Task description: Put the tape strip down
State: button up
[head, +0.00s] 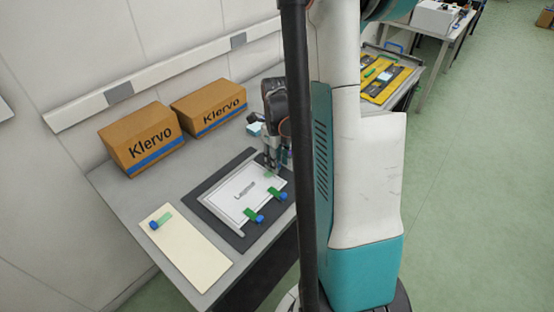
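A white sheet with dark lettering (240,197) lies on a dark mat (232,243) on the table. Two green tape strips with blue ends, one at the right edge (275,191) and one at the lower edge (250,213), lie across the sheet's border. Another bit of green (269,174) shows at the sheet's upper right corner, right below my gripper (272,165). My gripper points down there, close to the sheet. It is too small to tell whether its fingers grip that strip. Another green strip with a blue end (161,220) lies on a cream board (195,250) at the left.
Two brown Klervo boxes, left (140,138) and right (208,105), stand along the wall. A small pale blue block (254,129) is behind the mat, near my gripper. My dark column and arm hide the table's right side. A cart with a yellow tray (372,94) stands beyond.

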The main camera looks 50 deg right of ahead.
notch_tip(320, 180, up, 12)
jog(key=p, duration=0.4)
dwell(0.4)
